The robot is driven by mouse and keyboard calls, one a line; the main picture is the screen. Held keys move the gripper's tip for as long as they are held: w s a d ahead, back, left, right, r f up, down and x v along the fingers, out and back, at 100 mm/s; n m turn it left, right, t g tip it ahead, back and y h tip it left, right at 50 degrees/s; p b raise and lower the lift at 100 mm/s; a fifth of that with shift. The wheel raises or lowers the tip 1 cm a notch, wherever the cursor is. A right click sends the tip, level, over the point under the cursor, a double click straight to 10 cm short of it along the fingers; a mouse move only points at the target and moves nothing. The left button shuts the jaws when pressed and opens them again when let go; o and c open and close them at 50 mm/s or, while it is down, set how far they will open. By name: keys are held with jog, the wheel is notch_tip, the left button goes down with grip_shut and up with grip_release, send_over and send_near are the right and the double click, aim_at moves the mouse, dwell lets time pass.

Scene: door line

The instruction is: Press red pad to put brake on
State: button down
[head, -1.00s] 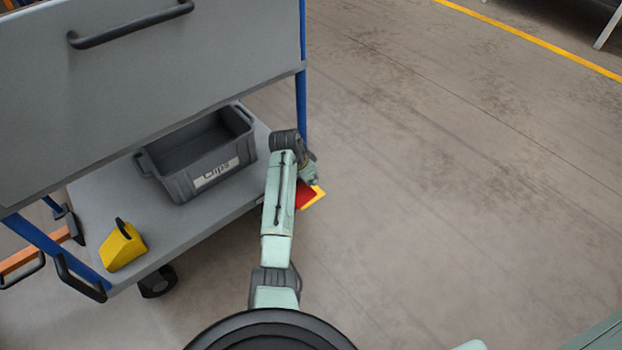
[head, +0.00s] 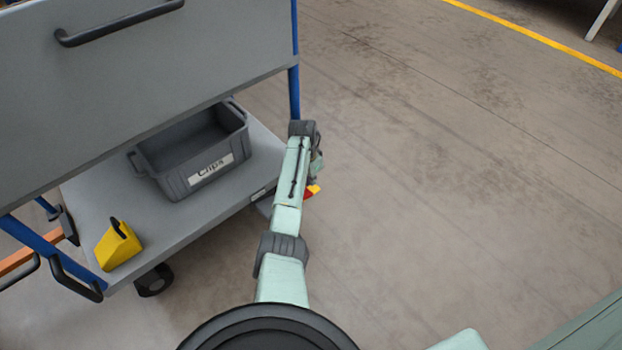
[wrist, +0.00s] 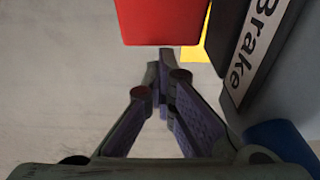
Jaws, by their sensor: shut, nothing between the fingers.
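The red pad (wrist: 162,22) fills the top middle of the wrist view, with a yellow part (wrist: 194,46) beside it. In the head view only a small bit of the red pad (head: 311,191) shows past my arm, at the cart's lower right corner. A "Brake" label (wrist: 258,50) is to its right in the wrist view. My gripper (wrist: 163,68) is shut and empty, its fingertips just below the pad's near edge in that view. I cannot tell whether they touch it. In the head view my arm hides most of the gripper and pad.
The grey cart shelf (head: 92,195) carries a grey "Clips" bin (head: 195,155) and a yellow wedge-shaped block (head: 118,245). A blue post (head: 294,90) rises close to my wrist. A caster (head: 154,280) is under the shelf. The floor to the right is clear.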

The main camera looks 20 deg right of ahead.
jog(key=shift+s+a+f, duration=0.1)
jog(key=shift+s+f, duration=0.05)
jog(key=shift+f, duration=0.1)
jog(key=shift+r, duration=0.1)
notch_tip(320, 180, up, 10)
jog(key=p, duration=0.9)
jog(key=shift+w+d+p, duration=0.25)
jog(key=shift+d+p, duration=0.05)
jog(key=shift+d, duration=0.15)
jog(key=shift+r, duration=0.15)
